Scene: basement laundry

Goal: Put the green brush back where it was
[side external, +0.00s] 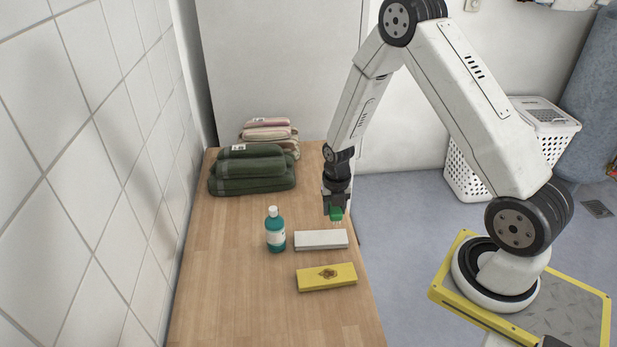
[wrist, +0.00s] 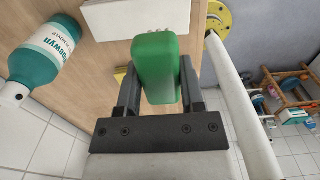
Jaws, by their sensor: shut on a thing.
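The green brush (side external: 336,214) is held in my gripper (side external: 335,207), bristles pointing down, near the table's right edge and just behind the grey-white block as seen in the side view. In the wrist view the brush (wrist: 156,72) sits between the two fingers of my gripper (wrist: 158,66), which are shut on it. It appears to hang above the table; the exact height is hard to tell. Where the brush stood before is not shown.
A grey-white block (side external: 321,240) and a yellow box (side external: 327,277) lie on the wooden table (side external: 230,300). A teal bottle (side external: 275,233) stands left of the block. Folded green towels (side external: 252,171) and pink towels (side external: 268,133) lie behind. The table's front left is clear.

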